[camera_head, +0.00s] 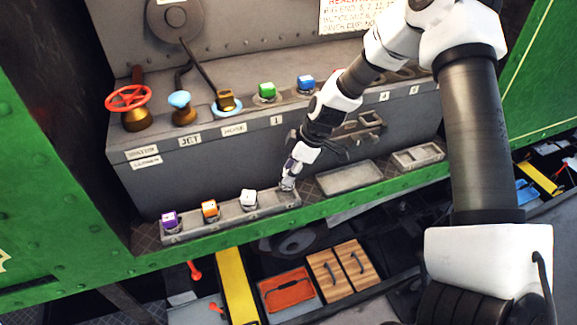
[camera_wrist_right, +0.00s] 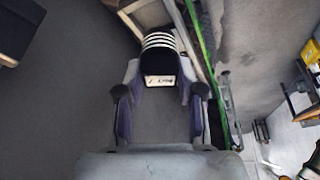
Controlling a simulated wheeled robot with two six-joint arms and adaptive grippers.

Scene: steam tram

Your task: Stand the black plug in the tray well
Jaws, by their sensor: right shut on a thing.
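My right gripper (camera_head: 288,184) is at the right end of the long grey tray (camera_head: 228,224) in the head view, pointing down. In the right wrist view my right gripper (camera_wrist_right: 160,94) is shut on the black plug (camera_wrist_right: 158,45), which has white bands and a white labelled face. The plug is hard to make out in the head view, and I cannot tell whether its base is in the well. Purple (camera_head: 169,219), orange (camera_head: 210,211) and white (camera_head: 248,200) plugs stand in the tray's other wells. My left gripper is not in view.
Green (camera_head: 267,91) and blue (camera_head: 306,84) plugs stand on the grey bench behind. A red valve wheel (camera_head: 128,97) and a blue knob (camera_head: 180,100) are at its left. An empty-looking shallow tray (camera_head: 347,178) lies right of the gripper.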

